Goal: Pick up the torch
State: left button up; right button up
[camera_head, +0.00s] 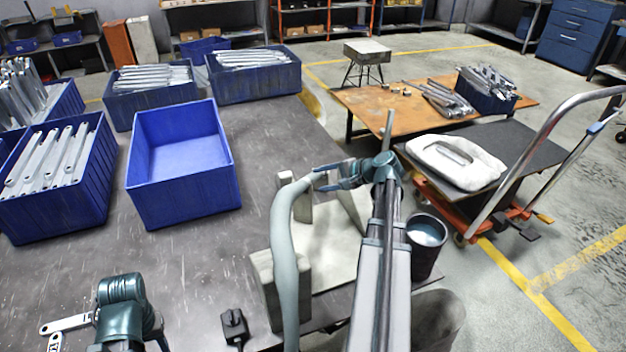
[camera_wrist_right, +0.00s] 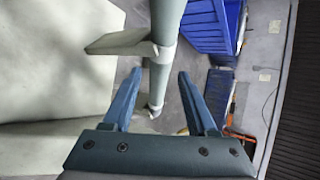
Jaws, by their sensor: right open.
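The torch (camera_head: 284,240) appears to be the thick grey-green curved tube rising beside a pale block and bending right at its top. In the right wrist view the tube (camera_wrist_right: 160,75) runs up and down the picture, lined up with the gap between the fingers. My right gripper (camera_head: 320,181) is open at the tube's upper end, its fingers pointing left. It also shows open in the wrist view (camera_wrist_right: 159,73). I cannot tell whether the tube is between the fingertips or just beyond them. Of my left arm only a teal joint shows at the lower left; its fingers are not visible.
An empty blue bin (camera_head: 182,205) stands left of the torch. Other blue bins hold metal brackets, including one at the left (camera_head: 85,215). A dark cup (camera_head: 425,262) stands right of my forearm. A small black device (camera_head: 235,325) lies near the front edge.

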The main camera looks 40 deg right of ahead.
aim_at(311, 181)
pick_arm(q)
notch_tip(311, 181, down, 3)
jog(key=shift+r+b, duration=0.15)
jog(key=shift+b, duration=1.05)
pick_arm(e)
jog(key=x, duration=0.5)
jog(key=shift+a, duration=0.1)
pick_arm(q)
jog(key=shift+r, duration=0.1)
pick_arm(e)
jog(key=shift+s+r, duration=0.1)
grip_shut()
